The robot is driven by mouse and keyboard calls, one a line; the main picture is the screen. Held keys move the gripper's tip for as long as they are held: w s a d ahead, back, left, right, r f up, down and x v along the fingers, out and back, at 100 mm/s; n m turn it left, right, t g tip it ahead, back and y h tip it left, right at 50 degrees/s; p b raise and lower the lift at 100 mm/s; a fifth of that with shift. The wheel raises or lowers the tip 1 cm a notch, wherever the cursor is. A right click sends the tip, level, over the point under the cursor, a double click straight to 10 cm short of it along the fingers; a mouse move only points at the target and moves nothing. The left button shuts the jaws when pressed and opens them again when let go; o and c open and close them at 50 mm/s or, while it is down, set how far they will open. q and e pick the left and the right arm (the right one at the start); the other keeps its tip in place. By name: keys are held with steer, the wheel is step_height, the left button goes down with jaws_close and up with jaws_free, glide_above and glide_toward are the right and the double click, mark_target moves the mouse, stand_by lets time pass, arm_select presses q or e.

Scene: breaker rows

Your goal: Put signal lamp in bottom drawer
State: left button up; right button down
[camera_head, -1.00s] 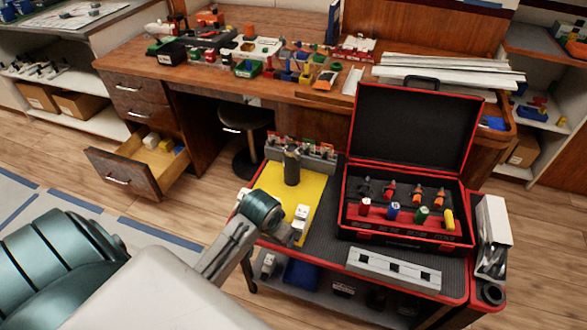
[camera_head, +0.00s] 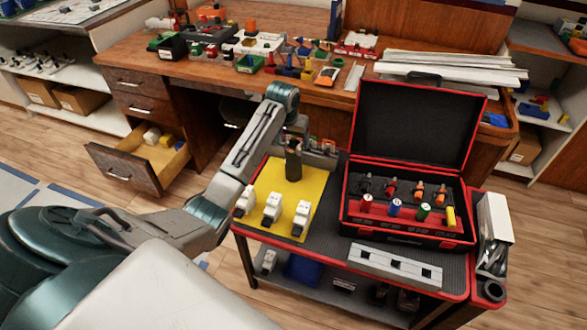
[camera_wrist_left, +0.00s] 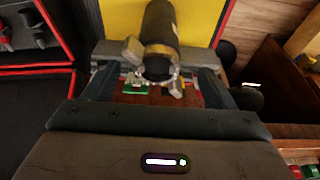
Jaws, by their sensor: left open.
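A dark upright cylinder (camera_head: 293,163), which looks like the signal lamp, stands on the yellow mat (camera_head: 267,178) of the cart. My left gripper (camera_head: 297,138) is at the lamp's far side near its upper end, partly hidden by it in the head view. In the left wrist view the lamp (camera_wrist_left: 161,38) lies between the spread fingers of the open gripper (camera_wrist_left: 158,68). I cannot tell whether either finger touches it. The bottom drawer (camera_head: 119,174) of the wooden desk is pulled out, with white, yellow and blue items inside. My right gripper is not in view.
White breaker-like blocks (camera_head: 272,207) stand at the mat's front. An open red-edged case (camera_head: 408,235) with coloured pieces is to the right, and a grey rail (camera_head: 395,267) lies before it. The crowded desk top (camera_head: 130,50) is behind. Clear floor lies between drawer and cart.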

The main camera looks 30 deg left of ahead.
mark_target(294, 147)
arm_select(q)
steer(key=x, duration=0.6)
steer(key=shift+w+f, duration=0.2)
steer(key=shift+w, duration=0.2)
steer(key=shift+r, duration=0.1)
jaws_close()
